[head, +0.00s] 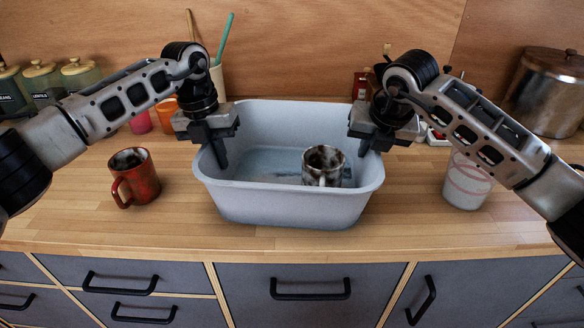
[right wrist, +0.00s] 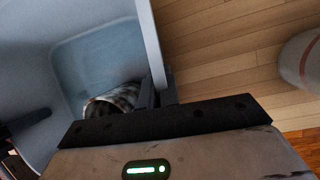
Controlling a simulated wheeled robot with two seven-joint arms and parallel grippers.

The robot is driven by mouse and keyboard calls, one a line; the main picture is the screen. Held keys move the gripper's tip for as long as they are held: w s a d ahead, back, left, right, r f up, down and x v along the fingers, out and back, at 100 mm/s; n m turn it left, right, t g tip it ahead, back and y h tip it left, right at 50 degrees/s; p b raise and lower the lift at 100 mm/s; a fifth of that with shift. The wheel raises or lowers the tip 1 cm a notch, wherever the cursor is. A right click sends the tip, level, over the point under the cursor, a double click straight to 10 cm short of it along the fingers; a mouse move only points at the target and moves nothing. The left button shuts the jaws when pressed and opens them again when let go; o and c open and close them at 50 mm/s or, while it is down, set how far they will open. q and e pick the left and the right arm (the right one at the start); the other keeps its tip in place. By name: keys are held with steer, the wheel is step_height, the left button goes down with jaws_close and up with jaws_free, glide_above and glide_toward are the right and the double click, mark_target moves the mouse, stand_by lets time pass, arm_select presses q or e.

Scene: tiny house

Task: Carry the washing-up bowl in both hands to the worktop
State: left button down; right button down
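The pale grey-blue washing-up bowl (head: 285,204) is upright over the wooden worktop (head: 420,232), near its front edge, and appears to rest on it. A brown-and-white mottled mug (head: 322,166) is inside it, and also shows in the right wrist view (right wrist: 112,100). My left gripper (head: 218,155) is at the bowl's left rim, one finger inside; its outer finger is hidden. My right gripper (head: 366,143) is at the right rim. In the right wrist view its fingers (right wrist: 158,92) lie close on both sides of the bowl wall (right wrist: 151,45), shut on it.
A red-brown mug (head: 136,178) stands left of the bowl. A whitish cup with red bands (head: 467,182) stands to the right. Canisters (head: 42,80), a utensil pot (head: 217,80) and a metal pot (head: 548,92) stand behind. Drawers with black handles (head: 310,290) are below.

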stand_by(0.6)
